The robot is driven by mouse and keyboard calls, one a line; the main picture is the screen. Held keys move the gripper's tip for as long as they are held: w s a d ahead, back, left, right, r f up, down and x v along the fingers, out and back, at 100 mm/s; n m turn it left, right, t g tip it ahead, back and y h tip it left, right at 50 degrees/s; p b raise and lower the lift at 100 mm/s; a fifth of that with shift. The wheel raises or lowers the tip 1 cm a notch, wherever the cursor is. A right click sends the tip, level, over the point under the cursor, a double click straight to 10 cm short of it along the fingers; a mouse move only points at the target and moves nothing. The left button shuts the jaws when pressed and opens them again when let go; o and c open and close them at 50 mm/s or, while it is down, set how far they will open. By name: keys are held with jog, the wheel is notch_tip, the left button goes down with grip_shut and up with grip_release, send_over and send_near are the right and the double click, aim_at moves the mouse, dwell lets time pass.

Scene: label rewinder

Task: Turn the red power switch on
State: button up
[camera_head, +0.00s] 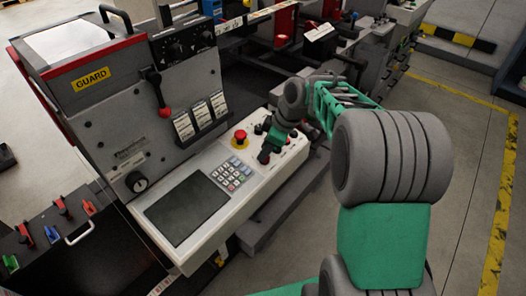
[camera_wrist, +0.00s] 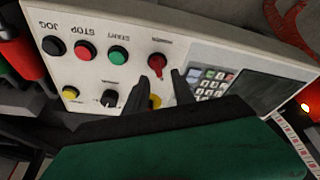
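The red power switch (camera_wrist: 157,63) is a small red rotary knob on the light control panel in the wrist view, with its narrow handle toward the bottom of the picture. My gripper (camera_wrist: 160,76) is open, with its two dark fingertips apart on either side of the knob's lower end. I cannot tell whether they touch it. In the head view my gripper (camera_head: 265,154) is low over the right part of the panel, and the switch is hidden or too small to make out there.
Green START (camera_wrist: 118,55), red STOP (camera_wrist: 85,50) and black JOG (camera_wrist: 53,46) buttons line up left of the switch. A black knob (camera_wrist: 110,98) sits below them. The keypad (camera_wrist: 212,82) is to the right. The emergency stop (camera_head: 240,137) stands beside my gripper.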

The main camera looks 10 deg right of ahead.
jog(key=shift+x, duration=1)
grip_shut()
